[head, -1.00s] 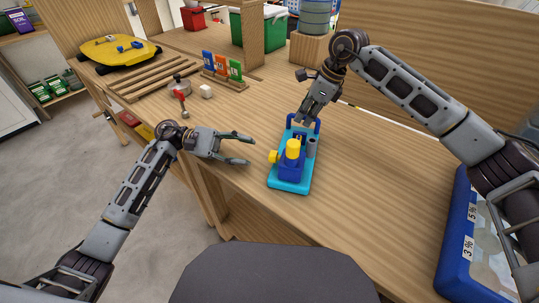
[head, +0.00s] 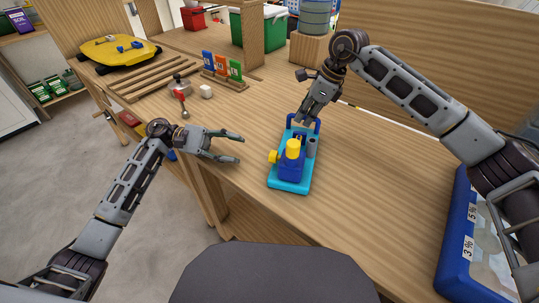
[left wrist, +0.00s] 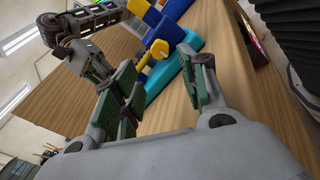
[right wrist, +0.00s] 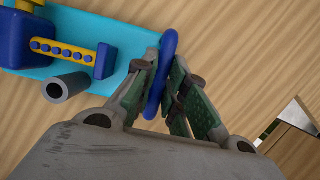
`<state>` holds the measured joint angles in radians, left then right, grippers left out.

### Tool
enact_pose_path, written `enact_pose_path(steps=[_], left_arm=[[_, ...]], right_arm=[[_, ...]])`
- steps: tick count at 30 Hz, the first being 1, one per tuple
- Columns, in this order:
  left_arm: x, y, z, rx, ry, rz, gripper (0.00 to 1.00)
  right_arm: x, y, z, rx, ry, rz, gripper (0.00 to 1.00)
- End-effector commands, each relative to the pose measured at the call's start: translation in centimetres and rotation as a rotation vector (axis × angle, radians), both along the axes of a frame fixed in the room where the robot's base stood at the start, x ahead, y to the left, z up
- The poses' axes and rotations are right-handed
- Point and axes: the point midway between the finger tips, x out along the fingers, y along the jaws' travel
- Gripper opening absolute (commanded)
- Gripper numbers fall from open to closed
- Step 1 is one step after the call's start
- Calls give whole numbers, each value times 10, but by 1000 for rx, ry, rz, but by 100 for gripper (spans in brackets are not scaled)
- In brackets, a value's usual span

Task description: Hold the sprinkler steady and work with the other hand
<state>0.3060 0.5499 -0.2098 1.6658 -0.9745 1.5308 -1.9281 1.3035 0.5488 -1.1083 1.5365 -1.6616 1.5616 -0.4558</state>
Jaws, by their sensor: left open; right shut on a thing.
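The sprinkler (head: 291,165) stands on the table, with a turquoise base, a dark blue body and yellow parts. Its blue loop handle is at the far end, and a grey tube stands beside the body. My right gripper (head: 309,118) is shut on the blue handle (right wrist: 165,62), which shows between its fingers in the right wrist view. My left gripper (head: 240,148) is open and empty, left of the sprinkler near the table's front edge. In the left wrist view a yellow knob (left wrist: 153,70) on the sprinkler shows beyond the open fingers, apart from them.
A small white block (head: 206,91), a red-handled tool (head: 182,103) and a grey pot (head: 179,86) sit at the back left. A stand with coloured cards (head: 222,68) is behind. A blue-framed box (head: 455,240) is at right.

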Motion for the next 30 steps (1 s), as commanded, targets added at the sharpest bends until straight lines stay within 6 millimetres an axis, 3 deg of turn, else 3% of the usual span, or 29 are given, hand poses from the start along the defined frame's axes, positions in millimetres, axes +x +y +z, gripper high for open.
enact_pose_path(steps=[18,29,30], left_arm=[[7,37,0,1,-1,1,43],[8,41,1,0,-1,0,43],[8,41,1,0,-1,0,43]], right_arm=[[0,0,1,1,-1,0,0],[0,0,1,1,-1,0,0],[0,0,1,1,-1,0,15]])
